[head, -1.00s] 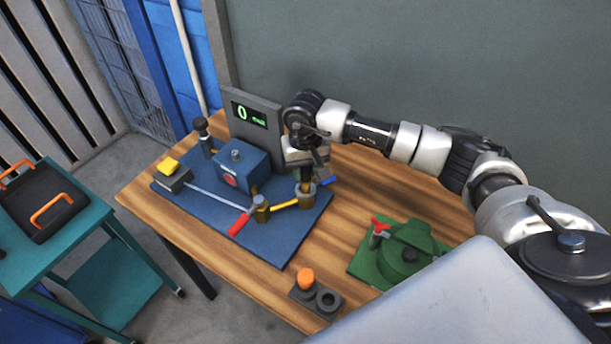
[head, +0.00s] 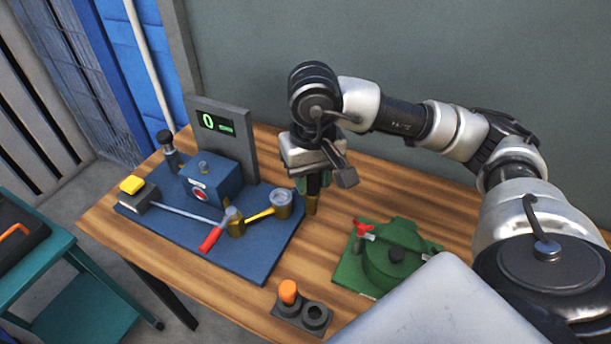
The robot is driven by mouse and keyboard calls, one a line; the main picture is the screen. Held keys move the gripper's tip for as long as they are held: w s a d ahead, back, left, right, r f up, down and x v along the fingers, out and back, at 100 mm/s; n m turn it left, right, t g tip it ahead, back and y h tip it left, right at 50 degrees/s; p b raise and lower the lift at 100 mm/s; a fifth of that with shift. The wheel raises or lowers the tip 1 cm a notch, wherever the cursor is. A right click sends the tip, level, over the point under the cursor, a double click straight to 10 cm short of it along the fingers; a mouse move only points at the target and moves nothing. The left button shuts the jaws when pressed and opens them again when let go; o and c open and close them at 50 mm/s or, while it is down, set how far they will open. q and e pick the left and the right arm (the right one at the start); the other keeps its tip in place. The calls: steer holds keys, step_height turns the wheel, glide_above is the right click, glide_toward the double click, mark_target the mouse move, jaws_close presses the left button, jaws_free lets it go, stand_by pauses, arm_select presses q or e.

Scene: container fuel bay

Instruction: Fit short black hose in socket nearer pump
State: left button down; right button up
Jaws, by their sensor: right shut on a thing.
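My right gripper (head: 315,178) points down above the table, just right of the blue plate. It is shut on a short dark piece with a brass lower end (head: 312,203), which may be the short black hose; the fingers hide most of it. Its brass end is right of, and apart from, a grey-rimmed cup (head: 281,199) on a brass arm. The blue pump-like box (head: 211,180) with a red button stands on the blue plate (head: 262,250). A dark holder has an orange-topped piece (head: 288,291) in one place and an empty ring (head: 315,316) beside it. My left gripper is out of view.
A red-handled lever (head: 210,239) lies across the blue plate. A display panel (head: 221,140) reading 0 stands behind. A green round-bodied unit (head: 390,265) with a red tap is at the right. Bare wood lies between plate and green unit. A teal cart (head: 60,255) stands left.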

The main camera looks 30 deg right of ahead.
steer(key=shift+r, duration=0.1)
steer(key=shift+r+p, duration=1.2)
steer(key=shift+r, duration=1.2)
steer(key=shift+w+f, duration=0.1)
